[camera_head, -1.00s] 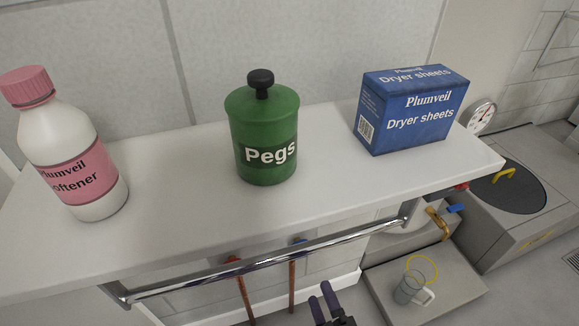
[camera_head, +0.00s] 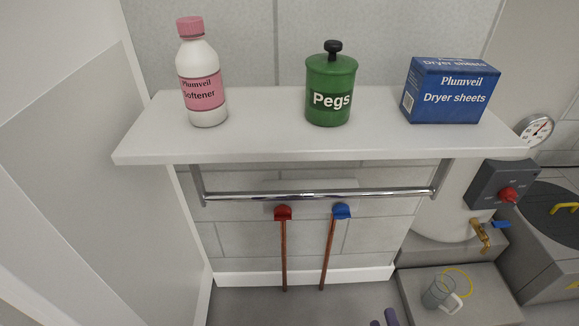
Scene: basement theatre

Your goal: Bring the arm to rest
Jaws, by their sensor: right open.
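My right gripper (camera_head: 384,318) shows only as two dark purple fingertips at the bottom edge, right of the middle. The fingertips are apart and nothing shows between them. It is low, well below the white shelf (camera_head: 150,135) and touches nothing that I can see. The rest of my right arm is out of the frame. My left gripper is not in view.
On the shelf stand a softener bottle (camera_head: 204,95), a green peg jar (camera_head: 331,85) and a blue dryer sheets box (camera_head: 448,88). Below run a chrome rail (camera_head: 320,195) and two valved copper pipes (camera_head: 284,255). A grey step (camera_head: 480,300) holds a jug (camera_head: 437,292).

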